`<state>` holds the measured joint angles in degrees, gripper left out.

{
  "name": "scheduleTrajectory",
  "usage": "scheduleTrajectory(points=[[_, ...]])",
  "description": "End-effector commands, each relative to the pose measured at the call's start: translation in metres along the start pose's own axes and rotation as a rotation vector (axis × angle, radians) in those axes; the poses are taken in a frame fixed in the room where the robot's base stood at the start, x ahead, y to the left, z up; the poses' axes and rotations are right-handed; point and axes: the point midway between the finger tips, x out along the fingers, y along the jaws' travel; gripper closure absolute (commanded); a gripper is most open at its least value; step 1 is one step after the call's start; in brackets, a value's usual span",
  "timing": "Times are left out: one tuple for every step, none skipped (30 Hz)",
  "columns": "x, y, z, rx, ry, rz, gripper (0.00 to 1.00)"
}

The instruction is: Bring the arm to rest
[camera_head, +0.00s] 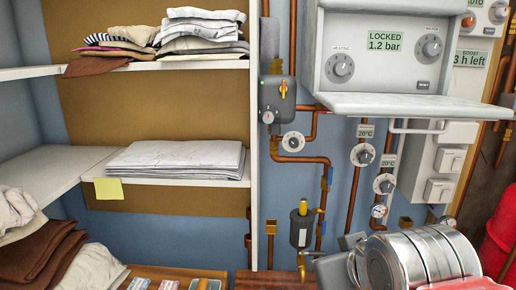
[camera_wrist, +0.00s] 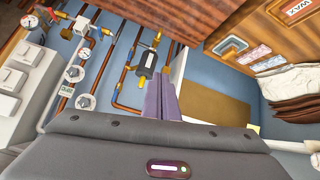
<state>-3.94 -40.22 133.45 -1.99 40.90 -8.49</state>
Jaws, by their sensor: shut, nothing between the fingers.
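My gripper (camera_wrist: 162,98) shows in the wrist view as two purple-grey fingers side by side. They are closed together, with nothing seen between them. They stick out past the dark grey wrist housing (camera_wrist: 160,145), and the pipes, dials and shelf show beyond them, upside down. I cannot make out the gripper in the head view. How the rest of the arm is posed is not clear from these frames.
A control panel (camera_head: 381,105) reads "LOCKED 1.2 bar" at upper right. Copper pipes, dials and a valve (camera_head: 302,226) line the blue wall. Shelves hold folded cloth (camera_head: 178,157). A silver rounded body (camera_head: 420,258) fills the lower right. A red container (camera_head: 499,240) stands at the right edge.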

Motion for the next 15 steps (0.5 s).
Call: scheduleTrajectory(points=[[0.005, 0.000, 0.024, 0.035, -0.053, -0.002, 1.00], [0.008, -0.001, 0.037, 0.058, -0.084, -0.004, 1.00], [0.011, -0.002, 0.055, 0.086, -0.126, -0.008, 1.00], [0.013, -0.003, 0.068, 0.108, -0.157, -0.009, 1.00], [0.014, -0.004, 0.079, 0.127, -0.183, -0.010, 1.00], [0.016, -0.005, 0.094, 0.151, -0.218, -0.010, 1.00], [0.017, -0.006, 0.103, 0.167, -0.239, -0.011, 1.00], [0.017, -0.007, 0.111, 0.185, -0.260, -0.007, 1.00], [0.018, -0.008, 0.120, 0.202, -0.280, -0.007, 1.00], [0.018, -0.009, 0.125, 0.211, -0.293, -0.007, 1.00], [0.018, -0.009, 0.128, 0.218, -0.302, -0.007, 1.00], [0.018, -0.010, 0.132, 0.224, -0.310, -0.007, 1.00], [0.018, -0.010, 0.133, 0.226, -0.313, -0.007, 1.00], [0.018, -0.010, 0.134, 0.228, -0.314, -0.007, 1.00], [0.018, -0.010, 0.133, 0.228, -0.314, -0.007, 1.00]])
